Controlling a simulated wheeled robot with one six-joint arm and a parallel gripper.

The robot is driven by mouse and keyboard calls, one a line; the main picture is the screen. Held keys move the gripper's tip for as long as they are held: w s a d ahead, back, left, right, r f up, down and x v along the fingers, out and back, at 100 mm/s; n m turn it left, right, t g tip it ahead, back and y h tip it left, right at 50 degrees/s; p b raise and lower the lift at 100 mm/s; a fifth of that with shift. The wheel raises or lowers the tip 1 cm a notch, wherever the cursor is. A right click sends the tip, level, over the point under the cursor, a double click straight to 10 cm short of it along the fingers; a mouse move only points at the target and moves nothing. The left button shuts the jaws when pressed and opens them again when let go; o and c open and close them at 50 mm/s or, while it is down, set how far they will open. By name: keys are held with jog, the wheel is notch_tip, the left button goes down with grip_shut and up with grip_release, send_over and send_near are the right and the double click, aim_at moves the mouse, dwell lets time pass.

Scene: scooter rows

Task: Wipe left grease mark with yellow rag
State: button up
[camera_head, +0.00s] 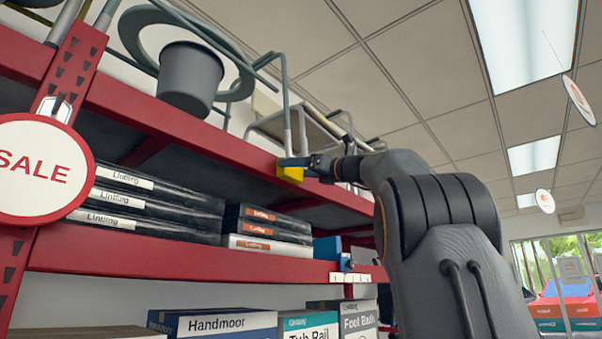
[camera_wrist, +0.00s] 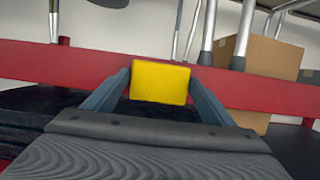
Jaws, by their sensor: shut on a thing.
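The yellow rag (camera_wrist: 160,82) is a small block-like pad held between the two fingers of my gripper (camera_wrist: 158,90) in the wrist view. My gripper is shut on it. In the head view the yellow rag (camera_head: 291,174) shows at the tip of my gripper (camera_head: 300,165), in front of the red upper shelf beam (camera_head: 205,139). The rag overlaps the red beam (camera_wrist: 60,62) in the wrist view too; I cannot tell whether it touches it. No grease mark is visible in either view; one may be hidden behind the rag.
Black boxes labelled Linting (camera_head: 150,205) lie on the shelf below the beam. A grey bucket (camera_head: 190,78) and metal frames stand above it. A round SALE sign (camera_head: 40,168) hangs at the left. A cardboard box (camera_wrist: 262,55) sits behind the beam at the right.

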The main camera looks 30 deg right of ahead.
jog(key=shift+s+a+b, duration=0.35)
jog(key=shift+s+a, duration=0.05)
jog(key=shift+a, duration=0.7)
jog(key=shift+s+a+b, duration=0.35)
jog(key=shift+s+a, duration=0.05)
jog(key=shift+a, duration=0.7)
jog(key=shift+s+a+b, duration=0.35)
jog(key=shift+s+a, duration=0.05)
jog(key=shift+a, duration=0.7)
jog(key=shift+s+d+b, duration=0.15)
jog(key=shift+s+d, duration=0.2)
jog(key=shift+s, duration=0.6)
jog(key=shift+s+d+b, duration=0.2)
jog(key=shift+s+d, duration=0.15)
jog(key=shift+s, duration=0.55)
jog(key=shift+s+d+b, duration=0.15)
jog(key=shift+s+d, duration=0.2)
jog(key=shift+s, duration=0.6)
jog(key=shift+s+d, duration=0.1)
jog(key=shift+s, duration=0.05)
jog(key=shift+s+d, duration=0.25)
jog(key=shift+s, duration=0.4)
jog(key=shift+s+d, duration=0.2)
jog(key=shift+s, duration=0.4)
